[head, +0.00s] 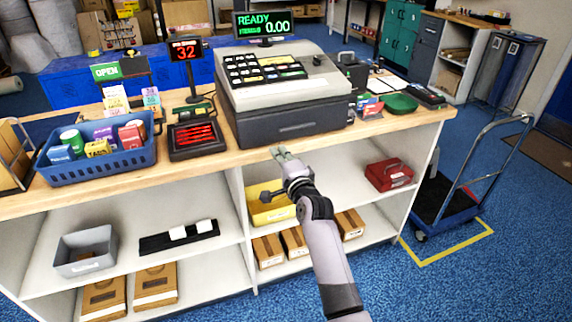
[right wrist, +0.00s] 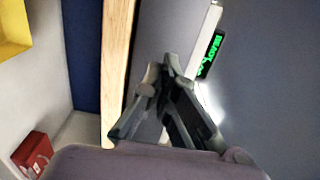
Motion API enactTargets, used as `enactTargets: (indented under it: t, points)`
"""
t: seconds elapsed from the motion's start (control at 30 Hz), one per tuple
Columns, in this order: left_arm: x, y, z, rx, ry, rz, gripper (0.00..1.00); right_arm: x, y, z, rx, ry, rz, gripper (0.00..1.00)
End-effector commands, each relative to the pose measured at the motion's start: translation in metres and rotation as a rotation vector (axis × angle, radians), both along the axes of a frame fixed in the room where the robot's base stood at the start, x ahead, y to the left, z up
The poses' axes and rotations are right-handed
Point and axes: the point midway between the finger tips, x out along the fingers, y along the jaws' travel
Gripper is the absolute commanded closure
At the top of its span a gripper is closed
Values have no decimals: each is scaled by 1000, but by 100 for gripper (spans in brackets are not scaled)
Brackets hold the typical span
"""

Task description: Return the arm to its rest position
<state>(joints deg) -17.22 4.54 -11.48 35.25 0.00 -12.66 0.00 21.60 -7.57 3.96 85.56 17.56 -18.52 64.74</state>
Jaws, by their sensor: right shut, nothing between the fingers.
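My right arm reaches up from the bottom of the head view. My right gripper (head: 279,151) is at the counter's front edge, just in front of the cash register (head: 290,95). The register's drawer front (head: 295,126) looks closed. In the right wrist view the gripper's fingers (right wrist: 165,75) are together with nothing between them, and a grey surface fills the view beyond. I cannot tell whether the fingertips touch the register. My left gripper is in neither view.
The wooden counter (head: 215,160) holds a blue basket (head: 100,172) of small boxes at left and a green dish (head: 399,103) at right. Shelves below hold a yellow bin (head: 268,212) and a red box (head: 389,175). A cart (head: 445,200) stands right on open blue floor.

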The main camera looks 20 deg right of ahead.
Motion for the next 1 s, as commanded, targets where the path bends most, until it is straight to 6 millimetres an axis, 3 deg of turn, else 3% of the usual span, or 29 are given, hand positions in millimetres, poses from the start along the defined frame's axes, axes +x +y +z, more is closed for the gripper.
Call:
enactTargets:
  t: [0.13,0.47,0.57,0.67,0.77,0.87,1.0]
  points:
    - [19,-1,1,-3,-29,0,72,-25,-2,-1,1,0,-1,100]
    - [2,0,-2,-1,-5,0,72,-46,-4,-1,-1,2,0,100]
    - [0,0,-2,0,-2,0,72,-47,-2,-16,-27,27,4,100]
    - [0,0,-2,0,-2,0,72,-51,3,-59,-102,94,19,100]
    - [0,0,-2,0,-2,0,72,-65,10,-126,-229,197,52,100]
    - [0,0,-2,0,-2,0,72,-89,15,-199,-375,308,104,100]
    - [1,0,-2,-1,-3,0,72,-138,19,-296,-571,451,199,100]
